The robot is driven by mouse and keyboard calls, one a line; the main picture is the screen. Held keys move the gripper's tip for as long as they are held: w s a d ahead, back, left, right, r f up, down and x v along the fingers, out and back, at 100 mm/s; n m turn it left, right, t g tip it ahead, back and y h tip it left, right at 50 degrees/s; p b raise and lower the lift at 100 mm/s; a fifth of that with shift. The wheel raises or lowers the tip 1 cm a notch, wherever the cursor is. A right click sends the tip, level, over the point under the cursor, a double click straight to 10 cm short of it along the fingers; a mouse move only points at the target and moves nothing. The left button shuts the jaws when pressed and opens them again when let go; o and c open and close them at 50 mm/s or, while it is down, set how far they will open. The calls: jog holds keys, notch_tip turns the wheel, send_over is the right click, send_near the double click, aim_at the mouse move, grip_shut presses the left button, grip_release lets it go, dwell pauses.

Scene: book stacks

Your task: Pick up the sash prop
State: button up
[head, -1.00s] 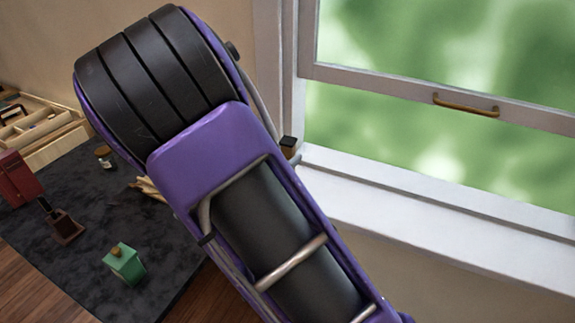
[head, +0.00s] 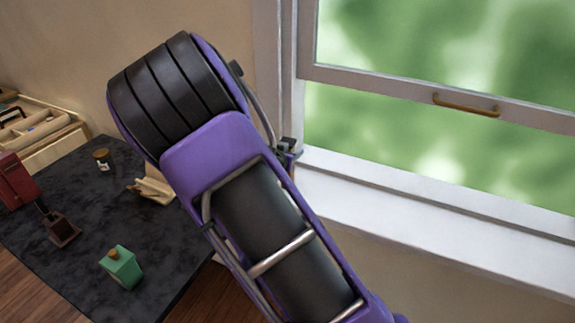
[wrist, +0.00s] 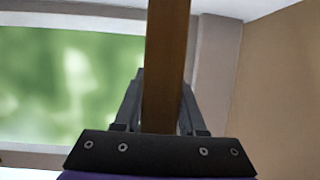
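A brown wooden bar, which looks like the sash prop (wrist: 166,60), stands upright in the wrist view and runs out of its top edge. My gripper (wrist: 163,85) has one dark finger on each side of the bar. Little or no gap shows between fingers and wood, but I cannot tell whether they press on it. The bar's lower end is hidden behind the gripper body. In the head view my gripper (head: 289,150) is a small grey shape beside the window frame, mostly behind my purple arm. The prop is not clear there.
The window (head: 440,130) has a brass handle (head: 466,104) and a white sill (head: 400,205) below.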

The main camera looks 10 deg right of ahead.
grip_shut()
